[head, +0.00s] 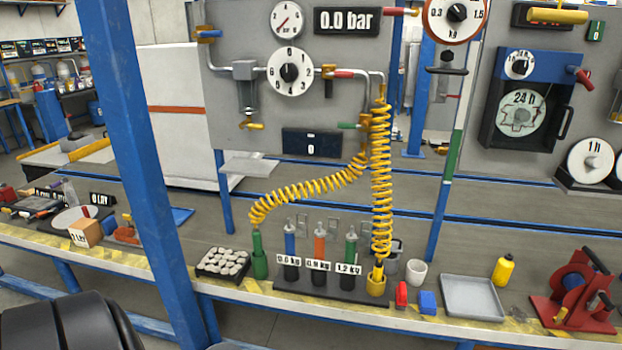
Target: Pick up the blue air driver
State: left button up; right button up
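The blue air driver (290,249) stands upright in a dark rack (318,283) on the workbench, at the left end of a row of three. An orange driver (319,250) and a green driver (350,257) stand to its right. White labels on the rack front hide parts of the drivers; the one by the blue driver seems to read 0.6 kg. Neither of my grippers is in view.
A yellow coiled hose (310,192) runs down to a green holder (259,256) left of the rack. Another coiled hose (381,180) hangs to its right.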

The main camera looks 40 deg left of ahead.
aim_at(290, 258)
jog(key=k+l+u, duration=0.15)
jog(key=u, duration=1.45)
jog(key=i, duration=0.25)
jog(key=z, duration=0.05)
